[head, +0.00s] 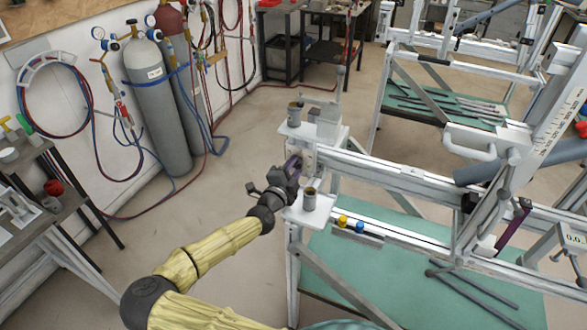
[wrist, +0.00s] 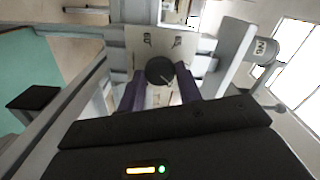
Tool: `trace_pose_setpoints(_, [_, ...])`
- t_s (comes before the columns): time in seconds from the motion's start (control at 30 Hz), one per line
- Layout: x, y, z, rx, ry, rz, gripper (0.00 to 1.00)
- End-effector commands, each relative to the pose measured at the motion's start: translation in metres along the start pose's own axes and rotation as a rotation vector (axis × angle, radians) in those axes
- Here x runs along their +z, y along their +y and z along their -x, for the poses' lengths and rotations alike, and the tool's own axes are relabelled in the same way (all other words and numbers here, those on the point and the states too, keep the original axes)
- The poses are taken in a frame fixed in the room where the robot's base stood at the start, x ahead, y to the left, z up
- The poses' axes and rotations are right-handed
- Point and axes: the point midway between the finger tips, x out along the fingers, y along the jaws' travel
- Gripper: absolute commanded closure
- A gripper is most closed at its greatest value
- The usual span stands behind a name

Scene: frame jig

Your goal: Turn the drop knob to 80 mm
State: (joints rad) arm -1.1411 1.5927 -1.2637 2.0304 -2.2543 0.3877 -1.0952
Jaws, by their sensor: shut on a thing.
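The drop knob (wrist: 160,70) is a round black knob with a thin light pointer line, on a pale plate (wrist: 139,55) with dark number marks. One mark at upper left looks like 60; the one at upper right is too blurred to read. The pointer line's exact heading against the marks is hard to tell. My gripper (wrist: 160,78) has its purple fingers on either side of the knob, shut on it. In the head view my gripper (head: 294,166) reaches the left end of the frame jig (head: 375,178), and the knob is hidden behind it.
Cups on small white shelves stand just behind (head: 295,113) and in front (head: 309,199) of my gripper. A yellow and a blue knob (head: 342,220) sit on the front rail. Grey gas cylinders (head: 160,105) stand by the left wall. Open floor lies between.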

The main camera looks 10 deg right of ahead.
Motion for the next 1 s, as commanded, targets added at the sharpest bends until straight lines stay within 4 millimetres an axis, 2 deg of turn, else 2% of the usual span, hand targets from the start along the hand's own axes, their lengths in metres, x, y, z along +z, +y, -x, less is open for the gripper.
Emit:
trace_pose_setpoints(0.27, [-0.0012,-0.0016,0.0,0.004,0.001,-0.065,0.88])
trace_pose_setpoints(0.47, [-0.0021,-0.0035,0.0,0.004,0.002,-0.18,0.88])
trace_pose_setpoints(1.0, [-0.002,-0.0029,0.0001,0.006,0.003,-0.666,0.88])
